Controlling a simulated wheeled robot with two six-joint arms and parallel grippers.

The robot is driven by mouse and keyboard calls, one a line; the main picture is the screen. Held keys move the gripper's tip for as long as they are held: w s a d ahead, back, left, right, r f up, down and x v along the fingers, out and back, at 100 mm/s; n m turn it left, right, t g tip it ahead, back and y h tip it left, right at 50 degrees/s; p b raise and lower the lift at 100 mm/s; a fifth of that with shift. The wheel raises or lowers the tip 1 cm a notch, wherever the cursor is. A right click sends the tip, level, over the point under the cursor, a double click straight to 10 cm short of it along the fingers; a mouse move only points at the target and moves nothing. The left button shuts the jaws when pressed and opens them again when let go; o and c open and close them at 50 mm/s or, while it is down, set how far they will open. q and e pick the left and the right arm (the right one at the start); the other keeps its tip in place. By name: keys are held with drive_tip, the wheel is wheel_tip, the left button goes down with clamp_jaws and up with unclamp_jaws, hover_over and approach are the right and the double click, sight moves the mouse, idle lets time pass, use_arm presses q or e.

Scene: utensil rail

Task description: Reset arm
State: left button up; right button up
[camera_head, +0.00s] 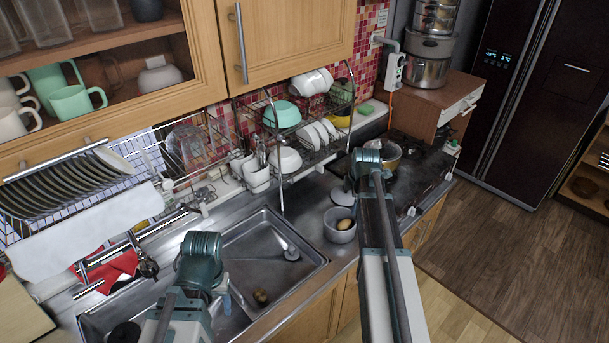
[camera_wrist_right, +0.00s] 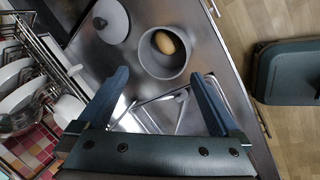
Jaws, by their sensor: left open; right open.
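My left arm comes in from the bottom of the head view, and its teal wrist end, with the left gripper (camera_head: 222,296), is over the near part of the sink (camera_head: 262,240). Most of its fingers are hidden behind the arm, and no held thing shows. My right arm reaches up past the counter edge to the stove side; its gripper is mostly hidden there. In the right wrist view my right gripper (camera_wrist_right: 160,80) is open, with nothing between its two blue fingers. Ahead of it are a grey pot (camera_wrist_right: 165,55) with a brown potato-like item (camera_wrist_right: 170,42) inside and a grey lid (camera_wrist_right: 110,20).
A two-tier dish rack (camera_head: 310,130) with bowls and plates stands behind the counter. A plate rack (camera_head: 70,185) and a white board (camera_head: 85,235) are at the left. Wooden cabinets (camera_head: 290,40) hang above. The stove (camera_head: 425,170) is at the right. Open floor lies in front.

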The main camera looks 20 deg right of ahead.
drive_tip(key=shift+a, duration=0.1)
drive_tip(key=s+a+f+m+g+b, duration=0.1)
drive_tip(key=s+a+f+m+b, duration=0.2)
drive_tip(key=a, duration=0.8)
drive_tip(key=s+a+f+m+g+b, duration=0.1)
drive_tip(key=s+a+f+b, duration=0.2)
drive_tip(key=a, duration=0.7)
drive_tip(key=s+a+f+m+g+b, duration=0.2)
drive_tip(key=s+a+f+m, duration=0.2)
drive_tip(key=s+a, duration=1)
drive_tip(key=s+m, duration=0.2)
drive_tip(key=shift+a+m+b, duration=0.3)
drive_tip(key=shift+b, duration=0.05)
